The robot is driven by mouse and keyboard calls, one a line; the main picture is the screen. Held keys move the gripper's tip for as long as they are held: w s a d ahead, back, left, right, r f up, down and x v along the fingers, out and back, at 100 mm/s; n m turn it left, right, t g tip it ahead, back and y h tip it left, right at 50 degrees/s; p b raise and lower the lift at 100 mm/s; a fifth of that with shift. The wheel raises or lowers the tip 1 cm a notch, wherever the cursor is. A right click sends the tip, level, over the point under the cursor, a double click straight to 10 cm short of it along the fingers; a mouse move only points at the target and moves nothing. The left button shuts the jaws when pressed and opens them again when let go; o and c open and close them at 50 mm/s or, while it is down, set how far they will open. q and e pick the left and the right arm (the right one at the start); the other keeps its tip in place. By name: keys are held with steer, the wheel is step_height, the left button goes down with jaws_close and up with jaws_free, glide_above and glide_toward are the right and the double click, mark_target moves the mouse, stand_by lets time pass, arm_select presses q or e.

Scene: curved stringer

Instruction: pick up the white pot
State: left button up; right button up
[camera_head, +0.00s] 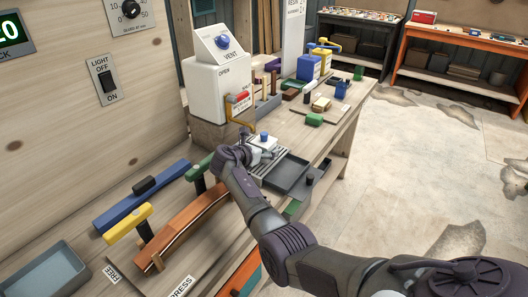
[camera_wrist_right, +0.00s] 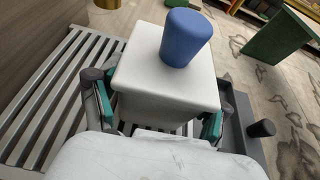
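The white pot (camera_head: 262,143) is a small white block-like body with a blue knob on top. It stands upright on a slatted metal rack (camera_wrist_right: 48,92) on the workbench. In the right wrist view the pot (camera_wrist_right: 165,90) fills the middle, with its blue knob (camera_wrist_right: 185,38) uppermost. My right gripper (camera_wrist_right: 157,112) has its teal-padded fingers on either side of the pot, close to its walls. I cannot tell whether both pads press on it. The pot's lower near side is hidden by the gripper's body. My left gripper is not in view.
A dark grey tray (camera_head: 287,175) lies right beside the rack. A white VENT dispenser (camera_head: 213,88) stands behind. A curved wooden stringer (camera_head: 187,228), a blue bar (camera_head: 140,197) and a yellow-headed hammer (camera_head: 128,222) lie in front. The floor at right is open.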

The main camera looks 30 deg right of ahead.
jaws_close()
steer(key=shift+r, duration=0.1)
